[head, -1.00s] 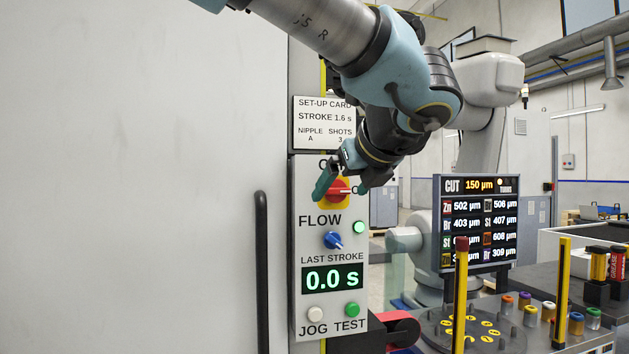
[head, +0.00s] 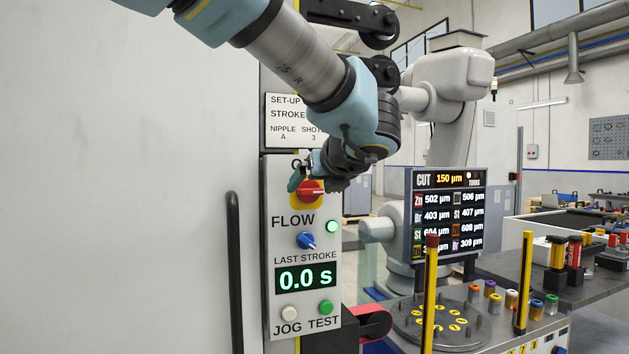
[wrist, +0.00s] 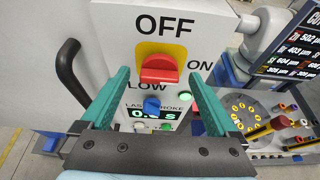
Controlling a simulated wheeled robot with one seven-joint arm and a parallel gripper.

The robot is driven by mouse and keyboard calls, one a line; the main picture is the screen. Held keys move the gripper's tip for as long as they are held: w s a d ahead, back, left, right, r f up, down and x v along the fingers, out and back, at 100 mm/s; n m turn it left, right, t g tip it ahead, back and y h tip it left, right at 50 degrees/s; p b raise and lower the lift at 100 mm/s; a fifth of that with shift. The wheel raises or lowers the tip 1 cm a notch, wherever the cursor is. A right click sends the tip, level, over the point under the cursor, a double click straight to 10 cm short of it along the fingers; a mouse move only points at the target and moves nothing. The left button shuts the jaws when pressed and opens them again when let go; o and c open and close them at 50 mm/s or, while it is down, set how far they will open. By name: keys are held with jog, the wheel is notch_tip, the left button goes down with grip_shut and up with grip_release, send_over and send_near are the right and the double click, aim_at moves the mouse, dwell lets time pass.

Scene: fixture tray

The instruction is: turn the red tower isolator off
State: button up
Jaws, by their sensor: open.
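The red isolator (head: 311,190) is a red handle on a yellow plate, high on the white control panel. In the wrist view the red handle (wrist: 160,69) lies level, with OFF printed above it and ON to its right. My gripper (head: 304,178) is at the isolator in the head view and partly covers the plate and its labels. In the wrist view my gripper (wrist: 160,76) is open, with one teal finger on each side of the handle. Gaps show between the fingers and the handle; I cannot tell how far the tips are from the panel.
Below are a blue FLOW knob (head: 306,240), a display (head: 306,278) reading 0.0 s, and JOG (head: 289,313) and TEST (head: 326,307) buttons. A black handle bar (head: 234,270) stands left. A round fixture (head: 445,322) and yellow posts (head: 524,283) stand right.

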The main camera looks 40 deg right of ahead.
jog(key=shift+w, duration=0.2)
jog(key=shift+f, duration=0.1)
jog(key=c, duration=1.4)
